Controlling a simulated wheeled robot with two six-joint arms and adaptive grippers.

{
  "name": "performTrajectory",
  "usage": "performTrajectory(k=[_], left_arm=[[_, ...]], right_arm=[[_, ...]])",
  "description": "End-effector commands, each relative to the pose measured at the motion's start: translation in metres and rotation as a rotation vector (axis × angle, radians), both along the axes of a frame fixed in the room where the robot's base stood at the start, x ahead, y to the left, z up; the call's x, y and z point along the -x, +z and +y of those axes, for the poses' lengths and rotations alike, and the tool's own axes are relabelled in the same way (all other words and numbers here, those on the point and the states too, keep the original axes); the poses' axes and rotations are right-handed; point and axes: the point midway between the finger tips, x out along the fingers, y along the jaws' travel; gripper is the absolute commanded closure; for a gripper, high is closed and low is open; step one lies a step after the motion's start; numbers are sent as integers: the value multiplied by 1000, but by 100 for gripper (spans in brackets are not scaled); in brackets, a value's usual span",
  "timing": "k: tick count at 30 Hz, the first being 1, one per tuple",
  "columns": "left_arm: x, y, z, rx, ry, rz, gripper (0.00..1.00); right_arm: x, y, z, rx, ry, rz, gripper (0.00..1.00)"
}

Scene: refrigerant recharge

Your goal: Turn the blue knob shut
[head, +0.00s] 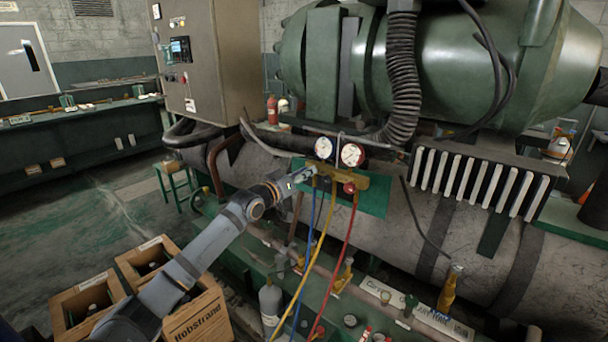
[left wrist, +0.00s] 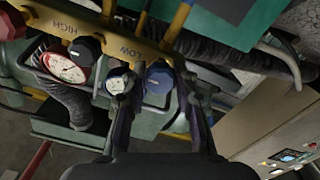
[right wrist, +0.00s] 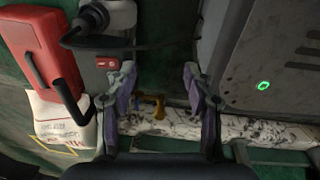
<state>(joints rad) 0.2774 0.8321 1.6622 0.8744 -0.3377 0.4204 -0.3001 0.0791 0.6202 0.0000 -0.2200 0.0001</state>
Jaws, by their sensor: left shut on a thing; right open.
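The brass manifold (head: 366,182) carries two round gauges, a left one (head: 323,148) and a right one (head: 352,155), and a red knob (head: 349,188). My left gripper (head: 306,174) is at the manifold's left end. In the left wrist view the blue knob (left wrist: 159,76) sits between the fingertips of my left gripper (left wrist: 158,88), which is shut on it, beside the LOW marking. The red knob (left wrist: 85,48) is at the HIGH side. My right gripper (right wrist: 158,85) is open and empty, seen only in the right wrist view.
A yellow hose (head: 317,250), a blue hose (head: 308,250) and a red hose (head: 338,255) hang below the manifold. A grey cylinder (head: 270,301) stands below it. Wooden crates (head: 198,318) are at lower left. A red object (right wrist: 45,45) and a grey housing (right wrist: 255,60) flank my right gripper.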

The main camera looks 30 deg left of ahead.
Motion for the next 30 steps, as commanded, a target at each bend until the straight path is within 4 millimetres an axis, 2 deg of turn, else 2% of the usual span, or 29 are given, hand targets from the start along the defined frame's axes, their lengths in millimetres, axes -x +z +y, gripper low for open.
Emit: performTrajectory(k=[3, 4, 8, 9, 19, 30], left_arm=[[0, -3, 0, 0, 0, 7, 100], [0, -3, 0, 0, 0, 7, 68], [0, -2, 0, 1, 0, 5, 50], [0, -2, 0, 1, 0, 5, 48], [0, 5, 0, -1, 0, 0, 48], [0, 80, 0, 0, 0, -1, 48]], right_arm=[[0, 0, 0, 0, 0, 0, 48], [0, 0, 0, 0, 0, 0, 48], [0, 0, 0, 0, 0, 0, 48], [0, 0, 0, 0, 0, 0, 48], [-1, 0, -3, 3, 1, -1, 48], [0, 0, -1, 1, 1, 0, 48]])
